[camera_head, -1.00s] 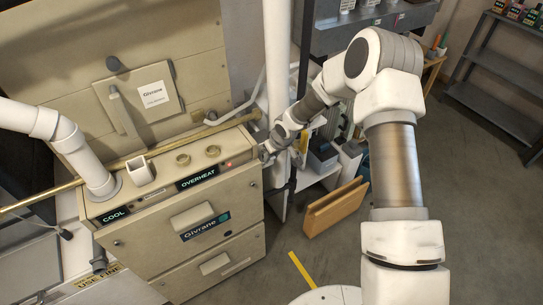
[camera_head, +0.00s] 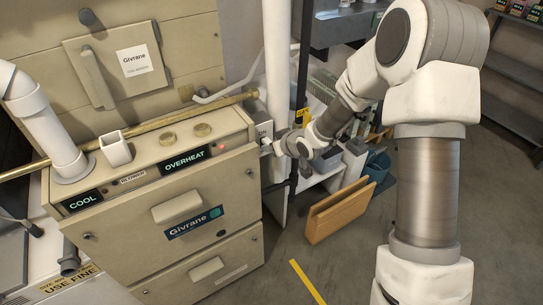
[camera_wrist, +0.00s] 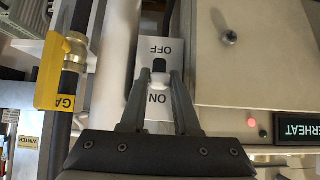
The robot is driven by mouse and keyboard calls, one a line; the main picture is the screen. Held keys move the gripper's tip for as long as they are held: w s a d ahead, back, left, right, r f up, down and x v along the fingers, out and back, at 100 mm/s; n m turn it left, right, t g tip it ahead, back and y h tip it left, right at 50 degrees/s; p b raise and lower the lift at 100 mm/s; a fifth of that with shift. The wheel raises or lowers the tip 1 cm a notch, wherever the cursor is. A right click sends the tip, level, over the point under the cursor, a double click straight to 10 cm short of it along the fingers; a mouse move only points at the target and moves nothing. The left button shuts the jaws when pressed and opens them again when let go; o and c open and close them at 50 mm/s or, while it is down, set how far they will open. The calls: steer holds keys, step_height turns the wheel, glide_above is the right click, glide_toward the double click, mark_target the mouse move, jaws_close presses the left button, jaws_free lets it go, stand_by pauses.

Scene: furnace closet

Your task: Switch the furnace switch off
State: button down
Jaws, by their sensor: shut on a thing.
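The furnace switch is a pale plate (camera_wrist: 152,50) marked OFF and ON, upside down in the wrist view. A dark slot shows on its OFF side. A small white lever (camera_wrist: 161,78) sits toward the ON side, between my fingertips. My gripper (camera_wrist: 160,74) is shut on this lever. In the head view my gripper (camera_head: 272,148) is at the right side of the beige furnace (camera_head: 165,225), by the switch plate (camera_head: 264,131); the lever is too small to tell there. A red light (camera_head: 222,146) glows on the furnace; it also shows in the wrist view (camera_wrist: 251,122).
A white vertical pipe (camera_head: 276,60) stands just behind the switch. In the wrist view, a black pipe with a brass fitting (camera_wrist: 75,45) and yellow tag (camera_wrist: 48,80) runs at left. A wooden holder (camera_head: 338,210) stands on the floor at right. The floor in front is open.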

step_height(320, 180, down, 3)
steer(key=t+y+b, duration=0.3)
steer(key=t+b, duration=0.2)
steer(key=b, duration=1)
steer(key=shift+w+b, duration=0.1)
steer(key=shift+b, duration=0.25)
steer(key=shift+a+t+y+b, duration=0.1)
steer(key=shift+t+y+b, duration=0.2)
steer(key=shift+b, duration=0.35)
steer(key=c, duration=0.6)
jaws_free()
steer(key=shift+c, duration=0.2)
